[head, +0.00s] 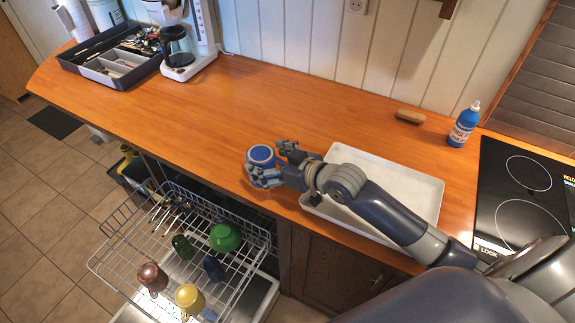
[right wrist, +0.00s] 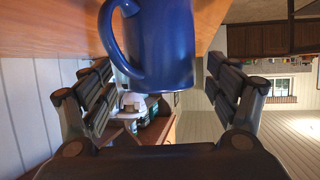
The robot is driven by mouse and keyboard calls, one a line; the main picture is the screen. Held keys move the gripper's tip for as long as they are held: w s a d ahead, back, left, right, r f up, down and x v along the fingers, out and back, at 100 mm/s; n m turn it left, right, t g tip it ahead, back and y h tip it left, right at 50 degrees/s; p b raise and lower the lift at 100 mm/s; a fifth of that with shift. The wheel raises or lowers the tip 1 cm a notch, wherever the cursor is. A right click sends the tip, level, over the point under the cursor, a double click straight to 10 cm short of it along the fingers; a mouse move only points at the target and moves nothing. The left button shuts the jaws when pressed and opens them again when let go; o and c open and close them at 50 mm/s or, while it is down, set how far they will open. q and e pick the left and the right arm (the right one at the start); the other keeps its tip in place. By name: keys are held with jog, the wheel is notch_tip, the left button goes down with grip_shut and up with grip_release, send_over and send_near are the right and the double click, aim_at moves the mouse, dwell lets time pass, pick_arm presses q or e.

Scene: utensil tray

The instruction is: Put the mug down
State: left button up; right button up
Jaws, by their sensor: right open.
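The blue mug (head: 261,155) stands on the wooden counter (head: 215,110), near its front edge. In the right wrist view the mug (right wrist: 165,45) fills the upper middle, its handle on the left, against the orange counter surface. My right gripper (head: 272,164) is at the mug, with its fingers spread. In the right wrist view the open fingers (right wrist: 163,92) show on either side of the mug, with gaps visible. My left gripper is not in view.
A white tray (head: 425,187) lies under my right arm. The open dishwasher rack (head: 110,262) below holds several cups. A utensil tray (head: 121,79) and coffee maker (head: 203,40) stand at the far left. A blue bottle (head: 463,127), sponge (head: 410,116) and cooktop (head: 520,205) are right.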

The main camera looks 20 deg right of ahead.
jog(key=b+v, duration=0.1)
jog(key=v, duration=0.9)
jog(key=shift+f, duration=0.1)
